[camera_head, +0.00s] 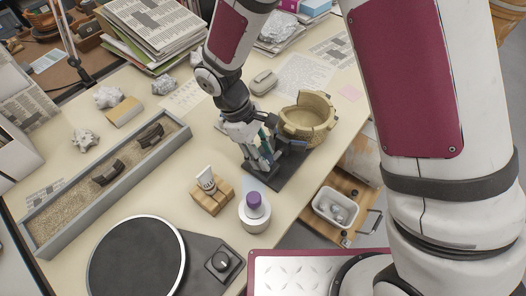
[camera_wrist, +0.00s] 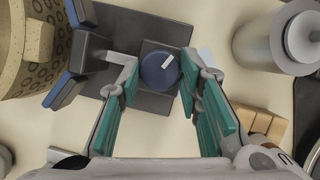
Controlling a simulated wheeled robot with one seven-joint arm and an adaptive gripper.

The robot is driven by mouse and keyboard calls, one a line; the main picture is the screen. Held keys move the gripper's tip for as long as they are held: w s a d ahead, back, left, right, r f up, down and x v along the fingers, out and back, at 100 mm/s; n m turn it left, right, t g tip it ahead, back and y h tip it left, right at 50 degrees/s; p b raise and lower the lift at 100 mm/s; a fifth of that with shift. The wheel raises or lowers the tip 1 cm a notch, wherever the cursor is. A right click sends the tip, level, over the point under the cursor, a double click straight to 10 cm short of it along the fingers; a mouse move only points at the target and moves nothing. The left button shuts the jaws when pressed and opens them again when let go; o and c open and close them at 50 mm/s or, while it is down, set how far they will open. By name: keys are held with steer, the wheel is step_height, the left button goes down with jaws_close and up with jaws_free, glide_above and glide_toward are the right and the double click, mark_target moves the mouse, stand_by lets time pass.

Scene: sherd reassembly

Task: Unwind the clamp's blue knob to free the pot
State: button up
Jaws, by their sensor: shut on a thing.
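The tan pot (camera_head: 308,120), its rim uneven, sits at the clamp on the table's right side. In the wrist view the pot (camera_wrist: 15,55) shows dark ring patterns at the left edge, beside the clamp's blue-faced jaw pads. The clamp's dark base (camera_head: 294,172) lies under my gripper (camera_head: 262,155). In the wrist view the round blue knob (camera_wrist: 160,70) has a white mark pointing up and right. My gripper (camera_wrist: 159,78) is shut on the knob, one teal-padded finger on each side. The knob is hidden by my gripper in the head view.
A black turntable (camera_head: 137,262) is at front left. A long sand tray (camera_head: 60,228) holds dark sherds. Crumpled papers and newspapers lie behind.

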steer(key=n+t, duration=0.1)
steer(key=n, duration=0.3)
steer(key=shift+s+a+n+t, duration=0.1)
steer(key=shift+s+n+t, duration=0.05)
steer(key=shift+n+t, duration=0.25)
stand_by(0.4)
steer(key=o, duration=1.1)
steer(key=shift+o, duration=0.2)
steer(key=shift+r, duration=0.1)
steer(key=v, duration=1.2)
steer(key=shift+a, duration=0.2)
steer(key=shift+s, duration=0.1)
